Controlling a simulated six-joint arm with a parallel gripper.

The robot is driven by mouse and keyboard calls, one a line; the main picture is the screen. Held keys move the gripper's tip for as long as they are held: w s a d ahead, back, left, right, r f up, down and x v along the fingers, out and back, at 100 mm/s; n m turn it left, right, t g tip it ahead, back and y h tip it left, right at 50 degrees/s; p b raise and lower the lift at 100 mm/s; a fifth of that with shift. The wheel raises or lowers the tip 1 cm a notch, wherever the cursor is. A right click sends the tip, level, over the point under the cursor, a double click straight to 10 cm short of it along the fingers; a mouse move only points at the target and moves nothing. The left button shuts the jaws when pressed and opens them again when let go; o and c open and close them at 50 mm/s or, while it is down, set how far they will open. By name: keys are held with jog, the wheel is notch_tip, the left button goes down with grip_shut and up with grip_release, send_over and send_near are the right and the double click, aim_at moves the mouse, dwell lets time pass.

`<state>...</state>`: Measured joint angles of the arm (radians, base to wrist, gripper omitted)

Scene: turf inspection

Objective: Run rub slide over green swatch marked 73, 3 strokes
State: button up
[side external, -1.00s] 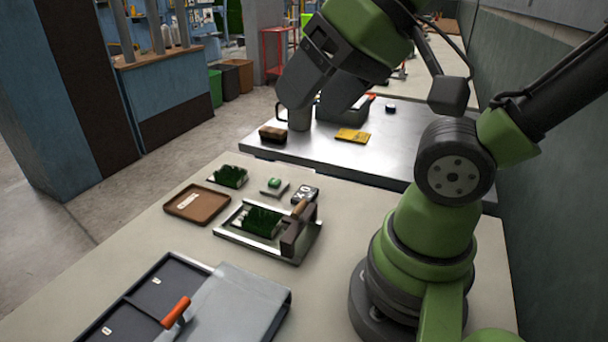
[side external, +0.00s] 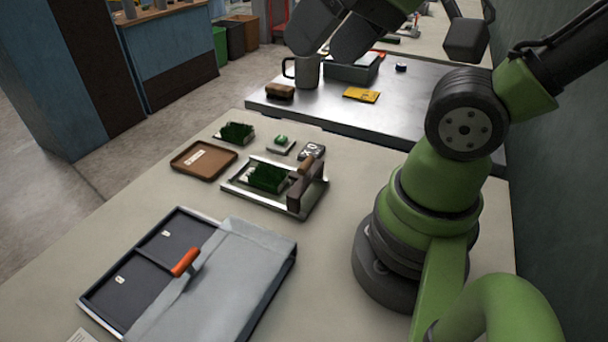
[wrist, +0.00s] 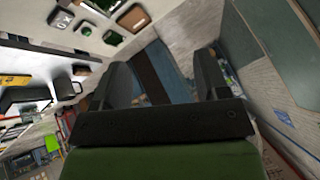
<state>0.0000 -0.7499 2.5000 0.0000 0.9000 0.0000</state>
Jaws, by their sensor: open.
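One green turf swatch (side external: 266,178) lies in a shallow metal tray (side external: 238,190) on the pale table. The rub slide (side external: 307,187), a dark block with a brown handle, stands over the tray's right part, beside the turf. Another green swatch (side external: 236,132) lies farther back; it also shows in the wrist view (wrist: 113,38). I cannot read the number 73 on either swatch. My gripper (side external: 324,50) is open and empty, high above the far metal bench near the mug. Its two dark fingers stand apart in the wrist view (wrist: 165,78).
A grey case (side external: 235,270) with an orange handle is in front. A mug (side external: 307,71) and a brush (side external: 279,92) stand behind.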

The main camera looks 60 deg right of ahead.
jog(key=shift+c, duration=0.4)
jog(key=shift+w, duration=0.1)
jog(key=c, duration=0.4)
jog(key=shift+w+d+f+m, duration=0.15)
jog(key=shift+w+m, duration=0.15)
jog(key=shift+m, duration=0.1)
jog(key=m+g+h, duration=0.2)
jog(key=m+g, duration=0.8)
jog(key=m, duration=0.3)
send_over(305, 161)
jog(key=w, duration=0.2)
jog(key=w+f+x, duration=0.1)
jog(key=w+x, duration=0.2)
jog(key=x, duration=1.1)
jog(key=shift+t, duration=0.3)
jog(key=f, duration=0.3)
jog(key=s+f, duration=0.1)
jog(key=f, duration=0.4)
jog(key=shift+s+f, duration=0.25)
jog(key=shift+f, duration=0.05)
grip_shut()
